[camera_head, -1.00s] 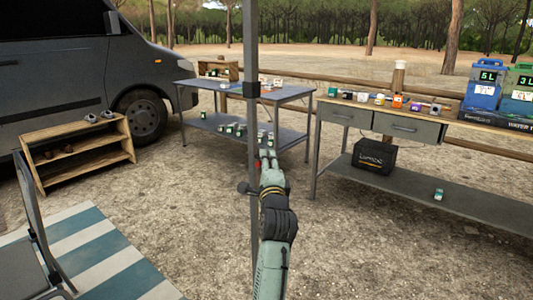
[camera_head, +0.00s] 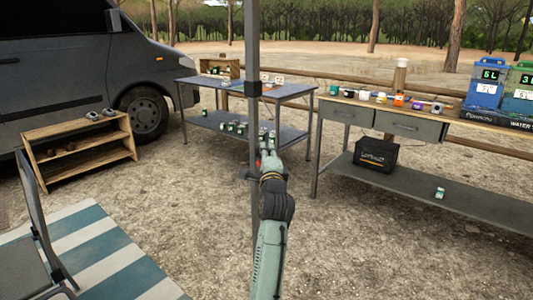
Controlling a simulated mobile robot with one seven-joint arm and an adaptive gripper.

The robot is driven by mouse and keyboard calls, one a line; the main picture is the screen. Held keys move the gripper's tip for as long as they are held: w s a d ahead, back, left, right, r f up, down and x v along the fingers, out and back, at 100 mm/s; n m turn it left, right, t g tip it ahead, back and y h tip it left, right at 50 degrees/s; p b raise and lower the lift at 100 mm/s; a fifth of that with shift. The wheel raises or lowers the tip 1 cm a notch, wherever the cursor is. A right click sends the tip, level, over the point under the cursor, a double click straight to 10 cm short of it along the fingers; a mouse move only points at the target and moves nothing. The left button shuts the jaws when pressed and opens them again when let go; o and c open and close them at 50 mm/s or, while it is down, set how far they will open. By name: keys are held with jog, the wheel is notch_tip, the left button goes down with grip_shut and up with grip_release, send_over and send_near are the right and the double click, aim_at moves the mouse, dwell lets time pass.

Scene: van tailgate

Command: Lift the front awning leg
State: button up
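The front awning leg (camera_head: 252,45) is a dark grey upright pole that runs down the middle of the view. It has a black collar (camera_head: 252,89) on its upper part and a dark knob or clamp (camera_head: 246,175) lower down. My gripper (camera_head: 267,152) is at the leg's right side, close to the height of the lower clamp. My wrist and arm come up from the bottom of the view. The fingers are small and seen from behind, so I cannot tell whether they are closed on the leg. The foot of the leg is out of clear view.
A blue-grey table (camera_head: 300,89) with small items stands behind the leg. A workbench (camera_head: 352,115) with drawers is at right. A wooden shelf (camera_head: 40,135) and the van (camera_head: 60,75) are left. A chair (camera_head: 35,225) and striped mat (camera_head: 100,250) are front left. Gravel lies open between them.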

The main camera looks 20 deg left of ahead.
grip_shut()
jog(key=shift+f, duration=0.1)
dwell(0.3)
notch_tip(320, 180, up, 13)
jog(key=p, duration=0.8)
jog(key=shift+o, duration=1.7)
grip_release()
jog(key=shift+o, duration=0.8)
jog(key=shift+f, duration=0.1)
